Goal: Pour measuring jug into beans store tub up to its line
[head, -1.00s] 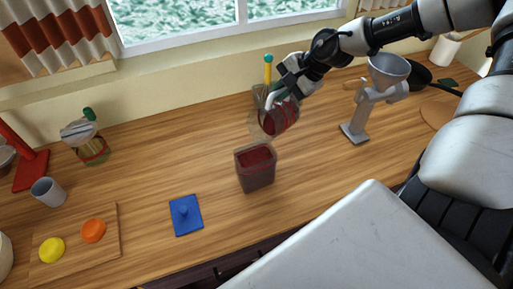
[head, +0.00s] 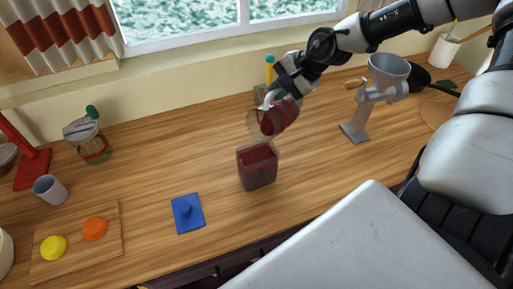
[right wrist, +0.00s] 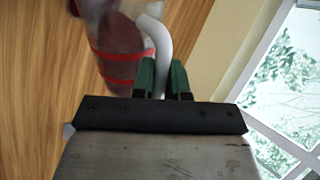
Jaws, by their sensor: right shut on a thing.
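The measuring jug (head: 280,118), clear with dark red contents, is tilted in the air just behind and above the tub, its mouth toward the lower left. My right gripper (head: 276,93) is shut on its white handle. The right wrist view shows the jug (right wrist: 118,38) with red bands, and the gripper's green fingers (right wrist: 162,80) around the handle. The beans store tub (head: 257,175) stands upright and open on the counter, with dark red contents inside. I cannot make out its line or a falling stream. My left gripper is not in view.
A blue lid (head: 188,214) lies left of the tub. A grey grinder (head: 356,128) stands to the right. A clamp-lid jar (head: 92,145), a grey cup (head: 48,189) and a board (head: 78,255) with yellow and orange pieces are at left. The counter between is clear.

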